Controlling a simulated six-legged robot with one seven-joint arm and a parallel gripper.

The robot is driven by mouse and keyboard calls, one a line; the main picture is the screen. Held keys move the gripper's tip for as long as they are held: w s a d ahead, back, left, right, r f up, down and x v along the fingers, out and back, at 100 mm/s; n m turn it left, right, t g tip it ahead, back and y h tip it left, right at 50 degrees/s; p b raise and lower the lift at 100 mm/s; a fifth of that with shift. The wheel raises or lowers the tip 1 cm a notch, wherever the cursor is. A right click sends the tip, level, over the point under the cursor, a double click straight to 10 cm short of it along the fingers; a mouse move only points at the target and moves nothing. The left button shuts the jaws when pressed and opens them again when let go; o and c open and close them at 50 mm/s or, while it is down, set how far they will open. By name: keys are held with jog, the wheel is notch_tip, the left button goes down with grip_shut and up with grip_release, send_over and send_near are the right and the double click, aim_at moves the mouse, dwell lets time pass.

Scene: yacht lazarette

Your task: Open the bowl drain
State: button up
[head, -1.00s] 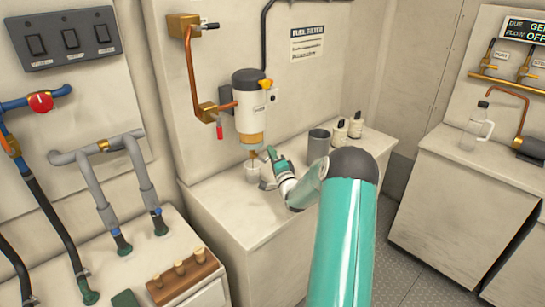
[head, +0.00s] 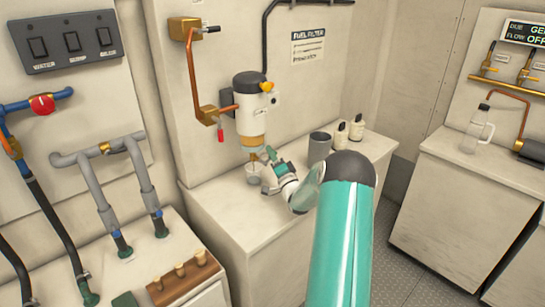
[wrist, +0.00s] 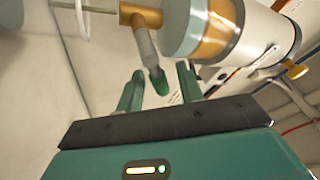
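The fuel filter (head: 250,121) hangs on the wall, with an amber band at its lower end. In the wrist view, its clear and amber bowl (wrist: 185,27) is close by. Next to it is a brass drain fitting (wrist: 137,14) with a grey lever (wrist: 148,48) ending in a green tip. My gripper (head: 267,160) is just below and right of the bowl. In the wrist view, my gripper (wrist: 160,88) is open, its two green fingers apart on either side of the green tip. I cannot tell whether either finger touches it. A small cup (head: 253,176) stands below the drain.
A grey canister (head: 319,147) and two small white bottles (head: 348,132) stand on the counter right of my gripper. Copper pipe (head: 190,70) and a red-handled valve (head: 220,134) are left of the filter. The counter front (head: 235,215) is clear.

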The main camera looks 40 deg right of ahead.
jog(key=v, duration=1.3)
jog(key=shift+s+f, duration=0.25)
jog(key=shift+s, duration=0.05)
